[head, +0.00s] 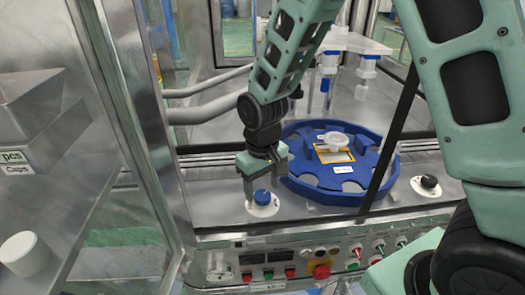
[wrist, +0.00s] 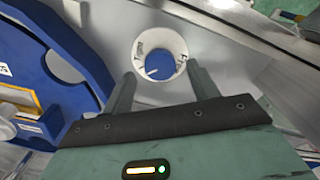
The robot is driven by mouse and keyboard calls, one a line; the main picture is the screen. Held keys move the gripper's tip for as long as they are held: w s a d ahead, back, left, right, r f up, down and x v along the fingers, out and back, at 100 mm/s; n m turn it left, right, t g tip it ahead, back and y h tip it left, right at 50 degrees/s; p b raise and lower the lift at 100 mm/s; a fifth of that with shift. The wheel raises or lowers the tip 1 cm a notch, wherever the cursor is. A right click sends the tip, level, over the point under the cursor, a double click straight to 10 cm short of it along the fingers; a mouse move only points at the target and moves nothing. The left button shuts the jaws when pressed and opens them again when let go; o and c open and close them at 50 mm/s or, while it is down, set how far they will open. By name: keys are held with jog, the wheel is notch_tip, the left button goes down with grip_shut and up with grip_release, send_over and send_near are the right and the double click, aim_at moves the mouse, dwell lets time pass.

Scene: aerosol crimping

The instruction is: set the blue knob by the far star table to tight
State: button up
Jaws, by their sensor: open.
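The blue knob (head: 262,197) sits on a round white dial plate (head: 263,210) on the grey deck, left of the blue star table (head: 300,185). In the wrist view the blue knob (wrist: 158,66) shows from above inside its white plate (wrist: 144,46), with a white pointer line toward its lower left. The small marks on the plate are too small to read. My gripper (head: 261,196) is open, pointing down at the knob. In the wrist view the two fingers of my gripper (wrist: 160,80) lie on either side of the knob's near side; contact is not visible.
A black knob (head: 429,182) sits on another white plate, right of the star table. A clear part with a round top (head: 335,140) stands on the star table. Below the deck is a panel with a red emergency button (head: 321,271). A slanted dark post crosses the star table's right side.

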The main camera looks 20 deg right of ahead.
aim_at(263, 195)
notch_tip(263, 195, up, 15)
jog(key=b, duration=0.1)
jog(key=shift+r, duration=0.2)
dwell(0.6)
jog(key=s+a+f+n, duration=0.2)
jog(key=s+a, duration=0.1)
jog(key=s, duration=0.6)
jog(key=s+a+f+n, duration=0.2)
jog(key=s+a+f, duration=0.1)
jog(key=s, duration=0.6)
jog(key=shift+s+a+n+y, duration=0.2)
jog(key=shift+s+n+y, duration=0.1)
